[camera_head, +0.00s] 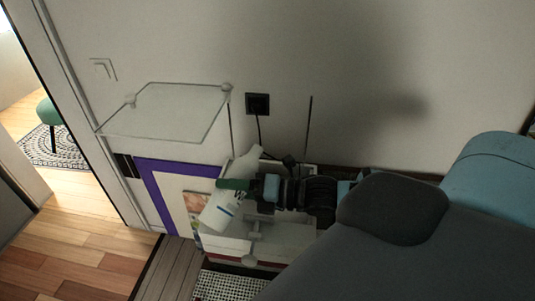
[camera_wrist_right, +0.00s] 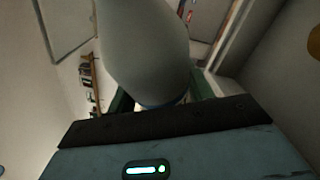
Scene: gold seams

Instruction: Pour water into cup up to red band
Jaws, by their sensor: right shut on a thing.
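My right gripper (camera_head: 236,185) has green fingers and is shut on a white bottle (camera_head: 217,215) with a small blue mark. The bottle is tilted in the head view, its upper part leaning to the right behind the finger. In the right wrist view the bottle (camera_wrist_right: 145,45) is a large smooth pale body between the green fingers (camera_wrist_right: 160,102), with a bluish edge at its near end. I cannot make out a cup, a red band on one, or any water. My left gripper is not in view.
A white unit (camera_head: 270,235) with a dark red strip stands below my right gripper. A clear shelf (camera_head: 165,112) is on the wall to the upper left. A black socket (camera_head: 257,103) with a cable is above. A purple-edged panel (camera_head: 150,180) leans at the left.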

